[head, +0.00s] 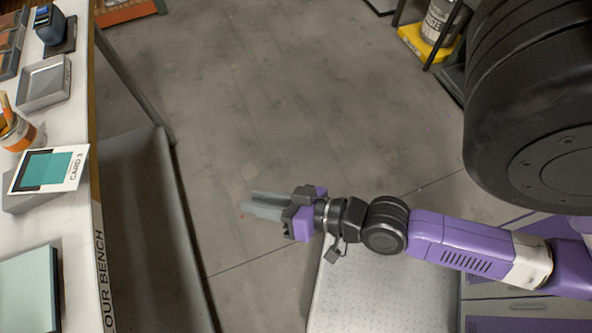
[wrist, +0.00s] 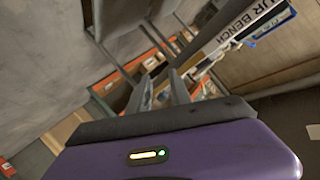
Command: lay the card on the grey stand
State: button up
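The card (head: 72,168) is white with a teal and dark swatch and the print "CARD 3". In the head view it rests on a low grey stand (head: 28,203) on the bench at the left, and covers most of the stand's top. The card sits a little askew, with its right end near the bench edge. My gripper (head: 250,205) is empty and well to the right of the card, out over the floor beside the bench. In the wrist view its two grey fingers (wrist: 163,90) stand apart with a gap between them.
The white bench (head: 70,225) also carries a grey tray (head: 45,82), an orange-banded pot with a brush (head: 18,132), a dark device (head: 50,25) and a pale green block (head: 28,290). The floor (head: 280,100) between bench and arm is clear.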

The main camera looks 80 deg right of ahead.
jog(key=s+a+r+n, duration=0.2)
jog(key=s+r+n, duration=0.5)
jog(key=s, duration=0.1)
jog(key=shift+s+t+y, duration=0.3)
jog(key=shift+y, duration=0.1)
dwell(0.7)
